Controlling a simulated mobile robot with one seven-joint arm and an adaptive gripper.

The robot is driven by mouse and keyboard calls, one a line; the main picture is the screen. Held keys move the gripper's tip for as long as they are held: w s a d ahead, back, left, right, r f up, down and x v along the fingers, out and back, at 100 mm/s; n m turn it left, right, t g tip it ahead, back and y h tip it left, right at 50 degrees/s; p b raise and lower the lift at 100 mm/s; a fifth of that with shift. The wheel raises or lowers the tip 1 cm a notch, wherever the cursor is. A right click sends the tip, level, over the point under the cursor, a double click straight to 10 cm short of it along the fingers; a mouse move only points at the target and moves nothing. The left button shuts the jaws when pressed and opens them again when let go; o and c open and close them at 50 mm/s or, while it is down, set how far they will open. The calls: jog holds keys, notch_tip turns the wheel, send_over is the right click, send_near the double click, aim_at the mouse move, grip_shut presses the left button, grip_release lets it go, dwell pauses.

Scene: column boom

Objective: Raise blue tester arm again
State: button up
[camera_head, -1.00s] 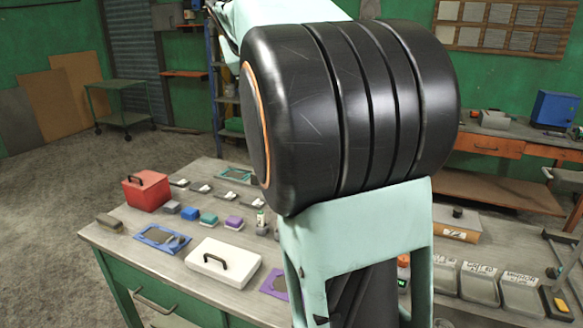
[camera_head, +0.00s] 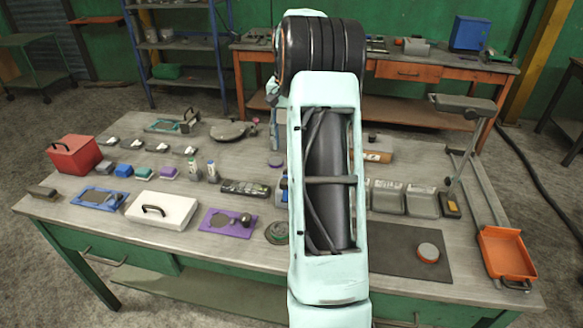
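The blue tester (camera_head: 92,205) lies flat near the front left of the workbench, in front of the small coloured blocks. It is a blue base plate with a grey patch and a small dark part at its right end. Its arm appears to lie low, but it is too small to tell for sure. My pale green arm with black joints stands upright across the middle of the view, well to the right of the blue tester. My gripper cannot be made out; it is hidden behind my arm or out of frame.
A white lidded box (camera_head: 165,213) and a purple tester (camera_head: 215,227) stand right of the blue tester. A red box (camera_head: 76,157) is behind it, left. Grey trays (camera_head: 388,198), a dark mat (camera_head: 392,262) and an orange tray (camera_head: 506,257) lie right of my arm.

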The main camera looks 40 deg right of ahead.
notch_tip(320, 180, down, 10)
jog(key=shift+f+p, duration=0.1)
jog(key=shift+p, duration=0.5)
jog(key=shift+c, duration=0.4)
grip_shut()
